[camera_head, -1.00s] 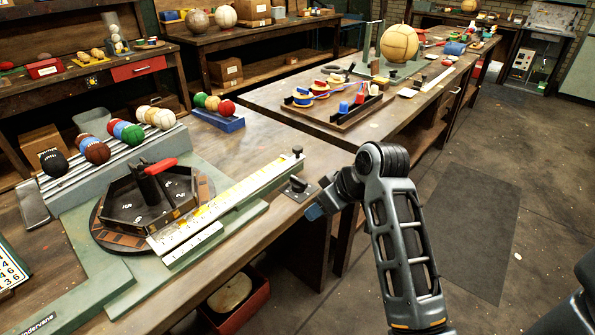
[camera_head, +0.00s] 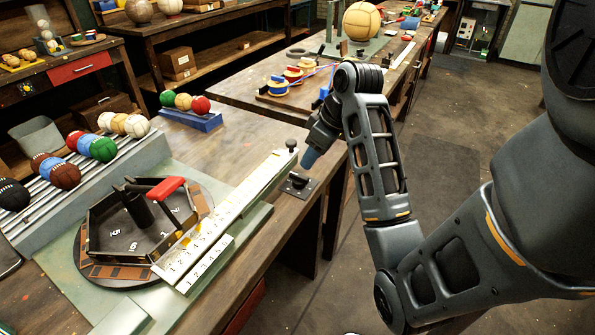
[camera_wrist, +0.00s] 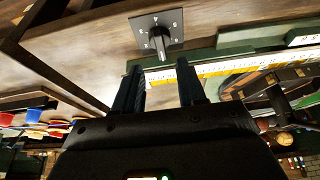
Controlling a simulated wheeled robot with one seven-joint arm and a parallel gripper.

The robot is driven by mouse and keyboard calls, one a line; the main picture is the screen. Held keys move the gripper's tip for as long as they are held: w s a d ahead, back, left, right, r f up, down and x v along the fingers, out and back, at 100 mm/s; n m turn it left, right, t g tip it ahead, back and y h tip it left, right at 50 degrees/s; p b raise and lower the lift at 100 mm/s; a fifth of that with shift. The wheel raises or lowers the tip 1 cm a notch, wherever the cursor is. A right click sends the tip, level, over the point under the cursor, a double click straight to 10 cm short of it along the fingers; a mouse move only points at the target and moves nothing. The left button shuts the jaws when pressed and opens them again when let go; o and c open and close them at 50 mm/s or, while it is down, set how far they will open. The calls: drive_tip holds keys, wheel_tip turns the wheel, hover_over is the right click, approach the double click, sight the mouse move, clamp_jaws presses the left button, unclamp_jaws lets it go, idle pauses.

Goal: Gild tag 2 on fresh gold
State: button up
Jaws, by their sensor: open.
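A black hexagonal numbered tray (camera_head: 118,238) sits on a round brown disc on the green bench plate. A lever with a red handle (camera_head: 166,188) stands over the tray. A long pale rail with yellow patches and numbers (camera_head: 222,228) runs diagonally beside it, with a shorter numbered strip (camera_head: 205,263) alongside. Which mark is tag 2 is too small to tell. A black knob on a square plate (camera_head: 298,184) sits near the bench edge; in the wrist view the knob (camera_wrist: 158,42) lies ahead of my fingertips. My gripper (camera_head: 309,158) is open and empty, just above and right of the knob plate; its fingers (camera_wrist: 159,70) are apart.
Several leather balls (camera_head: 102,149) lie on a sloped grooved rack at left. Three balls (camera_head: 183,101) stand on a blue block behind. A far bench holds spools (camera_head: 279,85) and a large ball (camera_head: 362,21). A short black post (camera_head: 291,145) stands at the rail's end.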

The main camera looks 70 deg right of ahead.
sight(300, 176)
drive_tip(key=b+x, duration=0.4)
drive_tip(key=shift+w+f+b, duration=0.1)
drive_tip(key=shift+f+b, duration=0.2)
drive_tip(key=shift+f, duration=0.1)
drive_tip(key=shift+x, duration=1.25)
drive_tip(key=shift+w, duration=0.1)
drive_tip(key=shift+c, duration=0.3)
clamp_jaws()
